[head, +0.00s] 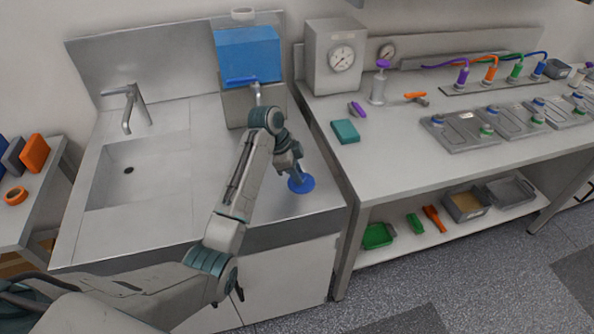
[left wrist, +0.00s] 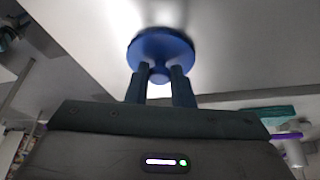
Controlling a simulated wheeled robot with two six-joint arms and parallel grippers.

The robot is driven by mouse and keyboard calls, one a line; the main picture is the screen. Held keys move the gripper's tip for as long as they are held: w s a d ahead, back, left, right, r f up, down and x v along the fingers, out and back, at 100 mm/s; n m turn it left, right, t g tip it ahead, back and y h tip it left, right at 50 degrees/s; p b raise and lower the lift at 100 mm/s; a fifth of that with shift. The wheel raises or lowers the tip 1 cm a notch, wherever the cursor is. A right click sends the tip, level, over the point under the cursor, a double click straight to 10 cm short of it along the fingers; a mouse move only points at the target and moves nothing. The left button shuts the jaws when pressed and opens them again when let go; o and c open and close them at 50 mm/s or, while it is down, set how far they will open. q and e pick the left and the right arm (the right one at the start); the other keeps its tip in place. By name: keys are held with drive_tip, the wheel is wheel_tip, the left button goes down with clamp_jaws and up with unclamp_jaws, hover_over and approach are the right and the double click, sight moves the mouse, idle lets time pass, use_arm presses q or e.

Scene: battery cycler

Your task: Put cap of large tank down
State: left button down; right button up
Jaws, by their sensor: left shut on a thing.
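The cap is a round blue disc (head: 301,183) at the right front part of the steel sink counter. My left gripper (head: 294,176) is over it, with the arm reaching in from the lower left. In the left wrist view, both fingers (left wrist: 160,80) are shut on the small knob of the blue cap (left wrist: 160,48). The cap is at or very close to the counter surface; I cannot tell whether it touches. The large tank (head: 248,58), with a blue body and a grey base, stands at the back of the counter. An opening shows on its top. My right gripper is not in view.
The sink basin (head: 140,172) and its faucet (head: 128,106) are to the left. Free counter surrounds the cap.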

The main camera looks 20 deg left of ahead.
sight(291, 181)
use_arm(q)
drive_tip(key=shift+f, duration=0.2)
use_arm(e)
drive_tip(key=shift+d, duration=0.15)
use_arm(q)
drive_tip(key=c, duration=1.3)
unclamp_jaws()
drive_tip(key=shift+f, duration=0.1)
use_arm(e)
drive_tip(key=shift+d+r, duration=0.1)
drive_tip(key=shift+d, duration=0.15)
use_arm(q)
drive_tip(key=shift+o, duration=0.2)
drive_tip(key=shift+a+r+b, duration=0.2)
drive_tip(key=shift+r+b, duration=0.1)
drive_tip(key=shift+r, duration=0.25)
drive_tip(key=b+v, duration=0.1)
drive_tip(key=v, duration=0.2)
drive_tip(key=shift+a+r, duration=0.1)
drive_tip(key=p+v, duration=0.5)
drive_tip(key=v, duration=0.2)
drive_tip(key=shift+r, duration=0.45)
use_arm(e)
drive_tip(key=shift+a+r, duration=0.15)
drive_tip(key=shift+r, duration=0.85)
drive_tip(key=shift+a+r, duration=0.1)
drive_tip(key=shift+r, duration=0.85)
